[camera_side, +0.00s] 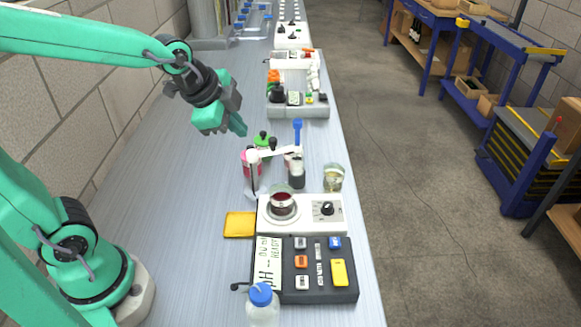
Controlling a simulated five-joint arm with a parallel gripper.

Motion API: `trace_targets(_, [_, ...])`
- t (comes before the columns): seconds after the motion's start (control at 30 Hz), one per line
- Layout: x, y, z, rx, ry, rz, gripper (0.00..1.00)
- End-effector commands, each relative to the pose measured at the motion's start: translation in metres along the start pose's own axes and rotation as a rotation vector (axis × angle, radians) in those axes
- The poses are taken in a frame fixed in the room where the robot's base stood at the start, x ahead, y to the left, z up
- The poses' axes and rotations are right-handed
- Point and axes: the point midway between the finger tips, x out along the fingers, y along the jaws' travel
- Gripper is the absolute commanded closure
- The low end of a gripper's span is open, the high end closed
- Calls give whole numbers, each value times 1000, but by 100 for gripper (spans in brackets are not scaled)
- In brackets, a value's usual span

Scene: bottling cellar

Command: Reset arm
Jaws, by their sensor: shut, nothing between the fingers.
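My gripper (240,127) is at the end of my green arm, in the air above the left part of the long bench (190,190). Its fingers are shut with nothing between them. It points down and to the right and touches nothing that I can see. It hangs up and to the left of a group of small bottles and a white arm-like holder (270,153).
A white stirrer (327,212) carries a dish of dark red liquid (282,201). Near it are a dark meter (317,284), a yellow pad (240,224), a glass (333,177) and a blue-capped bottle (263,305). More devices stand farther back. The bench's left strip is mostly clear.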

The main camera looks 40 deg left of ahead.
Motion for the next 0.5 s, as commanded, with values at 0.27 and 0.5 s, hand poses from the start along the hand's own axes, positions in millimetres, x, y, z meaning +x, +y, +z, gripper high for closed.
trace_targets(0.27, [-43, 28, 28, -414, -19, 4, 100])
trace_targets(0.5, [-69, 54, 50, -749, -39, 6, 100])
